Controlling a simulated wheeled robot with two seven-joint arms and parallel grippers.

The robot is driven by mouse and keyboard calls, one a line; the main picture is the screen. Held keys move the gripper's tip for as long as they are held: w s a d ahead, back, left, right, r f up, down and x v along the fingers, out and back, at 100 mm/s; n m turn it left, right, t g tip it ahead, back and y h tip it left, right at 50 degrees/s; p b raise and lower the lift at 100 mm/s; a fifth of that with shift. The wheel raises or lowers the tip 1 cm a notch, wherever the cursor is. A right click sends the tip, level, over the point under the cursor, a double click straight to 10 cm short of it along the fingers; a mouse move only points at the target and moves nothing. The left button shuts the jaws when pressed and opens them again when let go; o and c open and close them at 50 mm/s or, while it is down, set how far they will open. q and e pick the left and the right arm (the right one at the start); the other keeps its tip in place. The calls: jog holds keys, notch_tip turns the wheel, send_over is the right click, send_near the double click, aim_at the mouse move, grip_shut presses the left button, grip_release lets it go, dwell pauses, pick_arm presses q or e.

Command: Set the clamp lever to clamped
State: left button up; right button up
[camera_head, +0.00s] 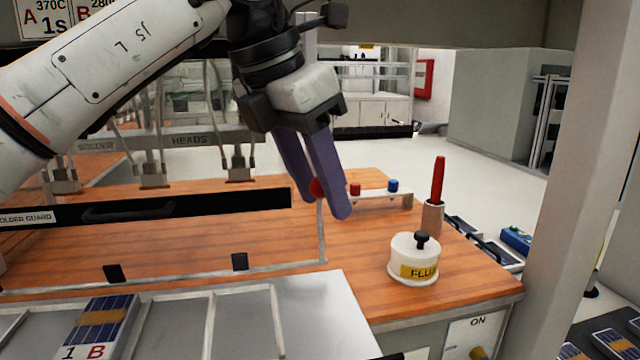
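A round red knob (317,188) shows between the two purple fingers of my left gripper (325,208), at the right end of the wooden bench. It looks like the knob of the clamp lever, but the fingers cover part of it and no clamp markings are readable. A thin pale upright rod (321,235) stands below the knob; I cannot tell whether it is the lever or part of the guard frame. The fingers are apart with the knob in the gap. Whether they press on it is not clear. My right gripper is not in view.
A white flux pot (413,263) and a red-handled tool in a holder (433,218) stand right of the gripper. A pale bar (375,197) with red and blue knobs lies behind. A dark solder guard bar (150,208) runs left. A grey tray (245,320) is in front.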

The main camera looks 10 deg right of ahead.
pick_arm(q)
grip_shut()
jog(key=shift+f, duration=0.1)
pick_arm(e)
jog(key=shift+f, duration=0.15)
pick_arm(q)
jog(key=s+f+m+t+b, duration=0.1)
jog(key=s+t+b, duration=0.5)
jog(key=b, duration=0.9)
jog(key=shift+f+t+h, duration=0.25)
jog(key=shift+t+h, duration=0.05)
jog(key=shift+t, duration=0.1)
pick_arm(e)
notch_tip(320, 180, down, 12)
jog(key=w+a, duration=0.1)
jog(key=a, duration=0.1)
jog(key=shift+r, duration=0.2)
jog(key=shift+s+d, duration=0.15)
